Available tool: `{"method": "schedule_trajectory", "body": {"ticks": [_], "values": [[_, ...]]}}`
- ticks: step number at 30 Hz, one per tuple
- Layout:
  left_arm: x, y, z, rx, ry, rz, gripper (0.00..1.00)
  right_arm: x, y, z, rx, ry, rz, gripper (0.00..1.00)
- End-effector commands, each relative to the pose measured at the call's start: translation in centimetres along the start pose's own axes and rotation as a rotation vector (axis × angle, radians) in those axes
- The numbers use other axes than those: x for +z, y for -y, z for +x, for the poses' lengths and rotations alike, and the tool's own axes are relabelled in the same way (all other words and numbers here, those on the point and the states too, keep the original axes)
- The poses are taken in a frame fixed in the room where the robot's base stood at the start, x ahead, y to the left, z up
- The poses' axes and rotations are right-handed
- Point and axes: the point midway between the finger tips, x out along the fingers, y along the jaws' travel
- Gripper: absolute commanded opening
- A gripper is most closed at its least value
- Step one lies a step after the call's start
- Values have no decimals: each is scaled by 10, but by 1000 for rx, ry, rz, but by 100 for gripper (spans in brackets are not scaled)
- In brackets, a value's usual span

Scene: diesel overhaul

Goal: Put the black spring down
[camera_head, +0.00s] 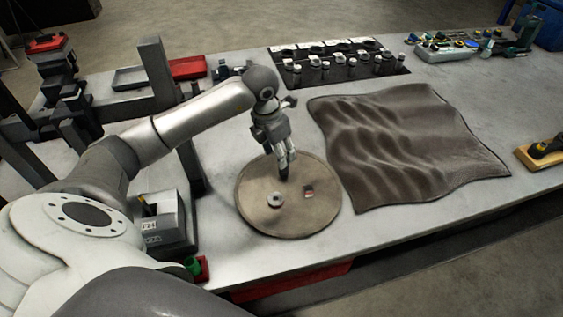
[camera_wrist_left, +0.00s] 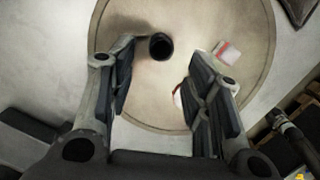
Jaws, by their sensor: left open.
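The black spring (camera_wrist_left: 160,46) shows in the left wrist view as a short dark cylinder, seen end-on over the round tan board. In the head view its dark shape (camera_head: 283,173) is just under my left gripper (camera_head: 284,158), partly hidden by the fingers. In the left wrist view, my left gripper (camera_wrist_left: 163,85) has its fingers spread apart. The spring appears beyond the fingertips, between their lines, with clear space around it. The round board (camera_head: 258,222) lies on the grey workbench. My right gripper is not in view.
A metal ring (camera_head: 275,200) and a small red-and-white piece (camera_head: 308,191) lie on the board near the spring. A rumpled brown cloth (camera_head: 410,145) covers the bench to the right. A dark rack with several parts (camera_head: 340,66) stands behind. Bare bench lies in front.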

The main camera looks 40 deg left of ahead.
Motion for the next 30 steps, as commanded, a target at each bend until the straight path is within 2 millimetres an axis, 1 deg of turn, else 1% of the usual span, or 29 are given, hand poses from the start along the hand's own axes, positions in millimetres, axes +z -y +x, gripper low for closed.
{"method": "schedule_trajectory", "body": {"ticks": [1,6,9,12,16,30], "values": [[1,-1,-9,3,6,0,46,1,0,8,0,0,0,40],[0,-1,-43,3,4,0,46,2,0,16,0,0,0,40],[1,-1,-56,2,2,0,46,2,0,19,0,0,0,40],[0,0,-65,0,1,-1,46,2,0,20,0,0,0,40],[0,0,-69,0,0,-1,46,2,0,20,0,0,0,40],[0,0,-69,-1,-1,-1,46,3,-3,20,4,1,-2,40]]}}
